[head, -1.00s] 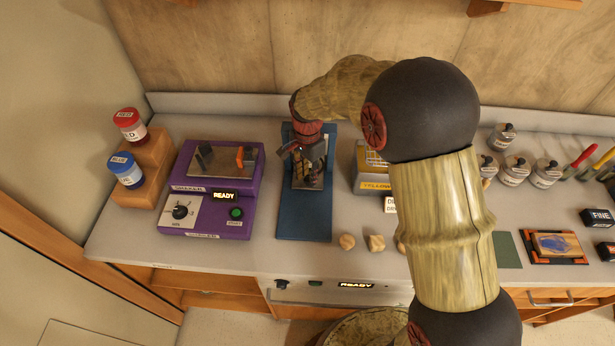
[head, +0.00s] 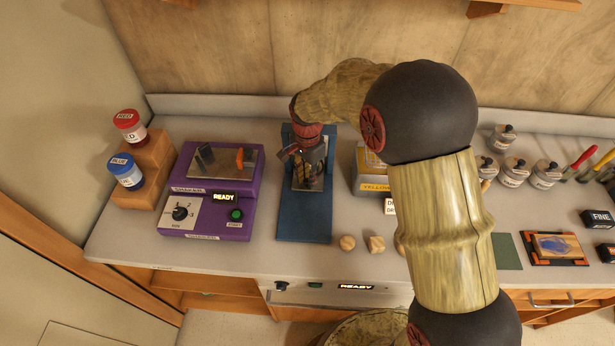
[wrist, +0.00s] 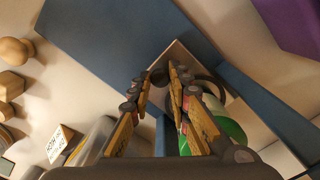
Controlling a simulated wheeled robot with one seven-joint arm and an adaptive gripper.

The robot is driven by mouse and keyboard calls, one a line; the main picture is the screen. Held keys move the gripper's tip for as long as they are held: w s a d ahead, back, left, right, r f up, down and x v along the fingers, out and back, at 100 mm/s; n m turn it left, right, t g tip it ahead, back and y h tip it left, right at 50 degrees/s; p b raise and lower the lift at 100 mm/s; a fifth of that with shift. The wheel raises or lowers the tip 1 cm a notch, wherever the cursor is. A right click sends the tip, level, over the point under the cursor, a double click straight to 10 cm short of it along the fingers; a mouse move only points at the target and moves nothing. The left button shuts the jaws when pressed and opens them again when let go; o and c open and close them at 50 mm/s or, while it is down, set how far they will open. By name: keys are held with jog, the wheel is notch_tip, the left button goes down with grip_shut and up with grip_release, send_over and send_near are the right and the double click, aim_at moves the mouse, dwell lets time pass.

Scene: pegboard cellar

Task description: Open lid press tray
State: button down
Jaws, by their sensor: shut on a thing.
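A blue press-like stand (head: 304,222) has a flat base and an upright back. It stands on the counter left of the middle; its blue parts also show in the wrist view (wrist: 110,35). A metal plate (wrist: 178,55) lies within it. My gripper (head: 306,168) points down over the stand. In the wrist view its fingers (wrist: 165,75) are close together on a small dark handle-like part (wrist: 158,76). The fingers hide most of this part. A green and white rounded thing (wrist: 230,130) shows behind the right finger. Whether a lid is open cannot be told.
A purple machine (head: 247,190) reading READY stands left of the stand. Red (head: 130,125) and blue (head: 126,170) jars sit on wooden steps. A yellow-labelled box (head: 372,186) is close on the right. Small wooden pieces (head: 347,242) lie near the counter's front edge.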

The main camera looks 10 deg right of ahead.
dwell(0.3)
jog(key=s+a, duration=0.1)
jog(key=s, duration=0.3)
jog(key=s+p, duration=0.1)
jog(key=s, duration=0.3)
jog(key=s+a+p, duration=0.1)
jog(key=s, duration=0.4)
jog(key=shift+a+r, duration=0.15)
jog(key=shift+a, duration=0.2)
jog(key=shift+s+a, duration=0.1)
jog(key=shift+s, duration=0.4)
jog(key=c, duration=2)
grip_release()
jog(key=shift+o, duration=0.2)
notch_tip(320, 180, up, 12)
